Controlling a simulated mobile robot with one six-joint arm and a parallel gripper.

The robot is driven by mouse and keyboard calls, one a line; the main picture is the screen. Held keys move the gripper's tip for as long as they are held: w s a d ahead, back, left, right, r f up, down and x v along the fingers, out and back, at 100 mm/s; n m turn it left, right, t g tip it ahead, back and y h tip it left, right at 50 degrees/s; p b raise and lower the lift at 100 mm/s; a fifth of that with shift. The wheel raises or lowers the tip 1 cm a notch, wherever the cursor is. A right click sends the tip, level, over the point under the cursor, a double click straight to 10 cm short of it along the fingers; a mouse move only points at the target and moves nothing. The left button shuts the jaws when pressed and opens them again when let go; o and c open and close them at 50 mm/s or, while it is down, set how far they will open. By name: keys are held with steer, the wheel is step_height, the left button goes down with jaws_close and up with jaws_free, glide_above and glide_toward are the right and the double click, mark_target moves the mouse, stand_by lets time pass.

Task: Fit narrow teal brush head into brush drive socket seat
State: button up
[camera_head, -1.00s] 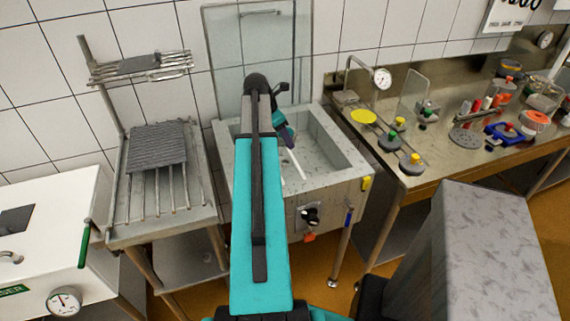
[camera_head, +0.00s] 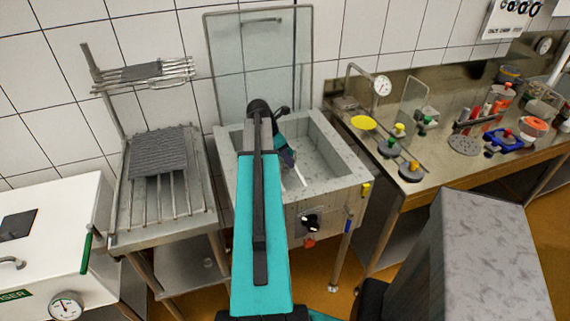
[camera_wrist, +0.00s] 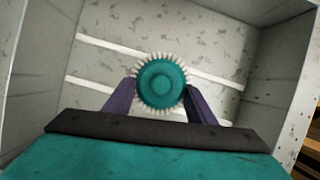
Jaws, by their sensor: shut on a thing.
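The narrow teal brush head (camera_wrist: 162,84) shows in the wrist view as a round teal disc ringed with short pale bristles. My gripper (camera_wrist: 161,100) is shut on it, with one dark purple finger on each side. The brush head is over the inside of the grey sink basin (camera_wrist: 270,90), whose floor carries pale strips. In the head view my gripper (camera_head: 289,158) points down into the basin, and my arm hides part of it. The brush drive socket seat cannot be made out in either view.
The basin's front wall (camera_head: 340,195) has a black knob (camera_head: 309,222) and a yellow part (camera_head: 365,190). A steel table (camera_head: 440,175) with several moulds and tools stands right. A draining rack (camera_head: 165,205) stands left. A clear panel (camera_head: 262,60) rises behind the basin.

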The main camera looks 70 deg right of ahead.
mark_target(285, 163)
steer(key=shift+f, duration=0.1)
steer(key=shift+f+p, duration=0.45)
steer(key=shift+f, duration=1.3)
steer(key=shift+f, duration=0.15)
steer(key=o, duration=1.2)
steer(key=shift+f, duration=0.1)
steer(key=b+v, duration=0.2)
steer(key=v, duration=1)
steer(key=shift+r, duration=0.25)
steer(key=shift+r, duration=0.1)
